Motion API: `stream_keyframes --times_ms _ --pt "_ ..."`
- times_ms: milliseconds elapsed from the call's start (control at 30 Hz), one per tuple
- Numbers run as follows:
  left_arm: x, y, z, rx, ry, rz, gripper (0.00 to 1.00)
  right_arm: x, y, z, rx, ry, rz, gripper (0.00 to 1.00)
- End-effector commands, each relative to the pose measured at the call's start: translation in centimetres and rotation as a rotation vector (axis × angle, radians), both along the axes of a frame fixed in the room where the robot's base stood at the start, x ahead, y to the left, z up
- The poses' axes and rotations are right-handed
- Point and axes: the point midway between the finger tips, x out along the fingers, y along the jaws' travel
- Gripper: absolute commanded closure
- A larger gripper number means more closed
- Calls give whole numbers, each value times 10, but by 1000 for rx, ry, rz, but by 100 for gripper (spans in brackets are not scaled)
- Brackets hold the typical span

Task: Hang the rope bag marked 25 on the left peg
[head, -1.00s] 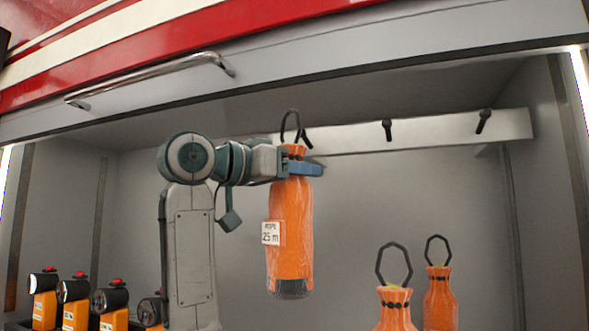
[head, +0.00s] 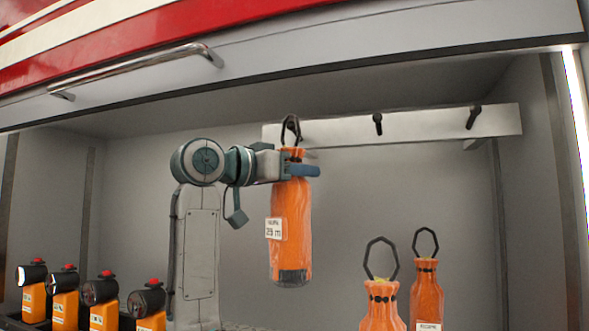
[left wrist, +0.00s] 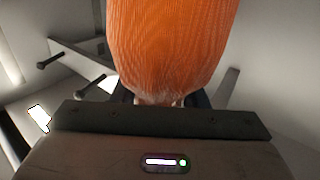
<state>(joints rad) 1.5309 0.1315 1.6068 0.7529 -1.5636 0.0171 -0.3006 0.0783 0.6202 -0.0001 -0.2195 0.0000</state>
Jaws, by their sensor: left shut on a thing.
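The orange rope bag marked 25 m (head: 291,225) hangs upright in my left gripper (head: 300,170), which is shut on its neck. Its black loop (head: 284,130) stands up above the gripper, in front of the left end of the peg board (head: 425,124). The left peg is largely hidden by the loop, and I cannot tell whether the loop is around it. The middle peg (head: 377,124) and right peg (head: 473,117) are bare. In the left wrist view the bag (left wrist: 168,45) fills the top middle. My right gripper is not in view.
Two other orange rope bags with black loops, a nearer one (head: 381,305) and a farther one (head: 426,298), stand at the lower right. Several orange lamps (head: 64,305) stand at the lower left. A red and white shutter with a handle bar (head: 140,68) is above.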

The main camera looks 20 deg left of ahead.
Motion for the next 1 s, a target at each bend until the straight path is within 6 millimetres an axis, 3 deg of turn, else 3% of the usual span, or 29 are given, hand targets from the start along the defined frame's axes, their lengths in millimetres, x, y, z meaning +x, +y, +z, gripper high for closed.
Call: stream_keyframes --times_ms 567,1000 --pt "30 -1 1 -1 -3 -1 100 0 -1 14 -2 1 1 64" --pt "42 -2 -17 -1 -4 0 100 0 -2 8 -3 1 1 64"
